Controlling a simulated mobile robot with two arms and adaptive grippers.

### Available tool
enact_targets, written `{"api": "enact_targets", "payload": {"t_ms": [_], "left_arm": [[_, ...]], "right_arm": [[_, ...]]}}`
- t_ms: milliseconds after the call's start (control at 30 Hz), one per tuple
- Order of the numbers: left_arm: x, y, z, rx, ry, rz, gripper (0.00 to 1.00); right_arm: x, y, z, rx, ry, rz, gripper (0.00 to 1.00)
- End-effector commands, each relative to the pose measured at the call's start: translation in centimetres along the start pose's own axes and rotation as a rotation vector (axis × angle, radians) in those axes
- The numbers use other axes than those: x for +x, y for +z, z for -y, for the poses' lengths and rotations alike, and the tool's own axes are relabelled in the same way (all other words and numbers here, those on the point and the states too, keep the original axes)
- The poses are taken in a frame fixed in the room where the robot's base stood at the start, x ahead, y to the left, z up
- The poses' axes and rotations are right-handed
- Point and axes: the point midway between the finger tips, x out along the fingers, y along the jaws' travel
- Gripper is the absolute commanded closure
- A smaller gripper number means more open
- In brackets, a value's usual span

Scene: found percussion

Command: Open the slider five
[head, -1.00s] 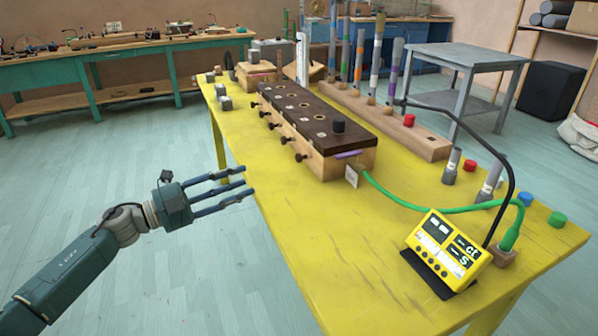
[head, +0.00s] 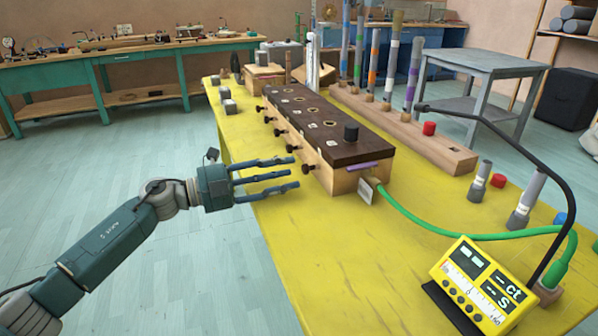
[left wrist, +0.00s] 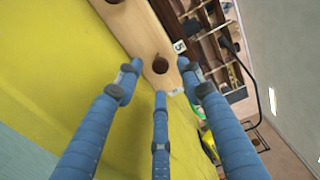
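A long wooden box (head: 345,181) with a dark top stands on the yellow table. Several dark knobs stick out along its left side; the nearest knob (head: 308,169) is at the front end. My left gripper (head: 292,173) has its three fingers spread, pointing at this knob, just left of it. In the left wrist view, a dark round knob (left wrist: 160,65) lies between the spread fingertips (left wrist: 160,76), with a label "5" (left wrist: 180,46) beside it on the box. The fingers are empty; whether any touches the knob cannot be told. My right gripper is not in view.
Upright tubes stand in a wooden base (head: 400,118) behind. The table's left front is clear.

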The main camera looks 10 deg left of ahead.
Motion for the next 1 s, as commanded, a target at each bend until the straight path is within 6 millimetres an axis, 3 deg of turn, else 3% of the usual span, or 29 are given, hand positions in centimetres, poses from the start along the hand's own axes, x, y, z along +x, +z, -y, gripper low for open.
{"api": "enact_targets", "payload": {"t_ms": [233,600,667,800,1000], "left_arm": [[3.4,0.0,0.0,0.001,-0.001,0.000,0.62],[4.0,0.1,0.0,0.001,0.000,0.002,0.62],[4.0,0.0,0.0,0.001,0.000,0.002,0.70],[4.0,0.0,0.0,0.001,0.000,0.001,0.97],[4.0,0.0,0.0,0.001,0.001,0.002,1.00]], "right_arm": [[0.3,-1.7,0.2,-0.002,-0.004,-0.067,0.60],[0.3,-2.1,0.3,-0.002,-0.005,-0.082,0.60],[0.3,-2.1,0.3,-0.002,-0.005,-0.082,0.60],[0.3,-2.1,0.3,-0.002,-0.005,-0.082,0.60],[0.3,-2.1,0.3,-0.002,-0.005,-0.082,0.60]]}}
